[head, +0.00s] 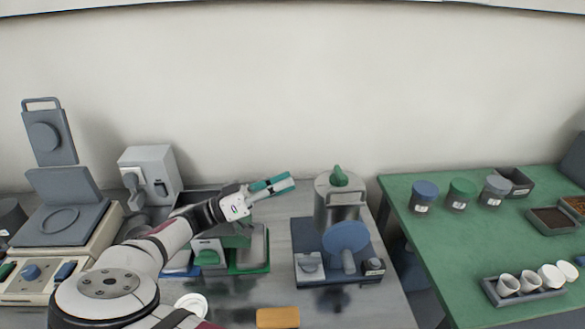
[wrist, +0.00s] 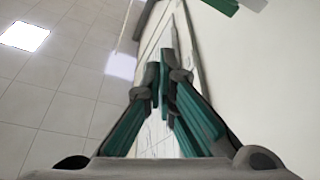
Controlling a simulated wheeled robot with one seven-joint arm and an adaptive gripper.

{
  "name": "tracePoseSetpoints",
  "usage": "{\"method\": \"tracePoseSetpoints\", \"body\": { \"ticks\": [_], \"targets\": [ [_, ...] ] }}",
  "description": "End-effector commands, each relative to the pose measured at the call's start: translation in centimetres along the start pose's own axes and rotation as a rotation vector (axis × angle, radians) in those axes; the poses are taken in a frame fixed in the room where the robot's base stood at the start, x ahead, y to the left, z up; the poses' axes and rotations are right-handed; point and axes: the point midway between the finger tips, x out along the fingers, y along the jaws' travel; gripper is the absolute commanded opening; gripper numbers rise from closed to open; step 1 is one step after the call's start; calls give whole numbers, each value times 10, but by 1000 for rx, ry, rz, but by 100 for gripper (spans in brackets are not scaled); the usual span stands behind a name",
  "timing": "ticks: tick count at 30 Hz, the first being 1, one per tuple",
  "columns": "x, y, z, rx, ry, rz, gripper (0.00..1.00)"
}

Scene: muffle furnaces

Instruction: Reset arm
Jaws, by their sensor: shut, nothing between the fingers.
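My gripper (head: 290,182) is at the end of my outstretched arm, in the middle of the head view. It points to the right in front of the wall, above the grey table. Its teal fingers are close together and hold nothing. In the wrist view my gripper (wrist: 165,75) shows its two fingers meeting near the tips, with tiled floor to the left and pale wall to the right. No object touches the fingers.
A grey cylindrical device with a green knob (head: 338,177) stands right of my gripper. A small grey-white box (head: 150,172) and a device with a raised lid (head: 50,135) stand left. A green table (head: 450,235) at right bears jars and a crucible tray (head: 487,291).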

Motion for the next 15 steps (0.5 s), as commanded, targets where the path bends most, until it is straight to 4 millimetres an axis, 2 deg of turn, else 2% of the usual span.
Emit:
{"method": "tracePoseSetpoints", "body": {
  "ticks": [4,7,15],
  "targets": [
    [2,0,0,-11,-15,2,0],
    [16,1,3,-52,-75,6,0],
    [86,15,31,-314,-454,-37,0]
  ]
}}
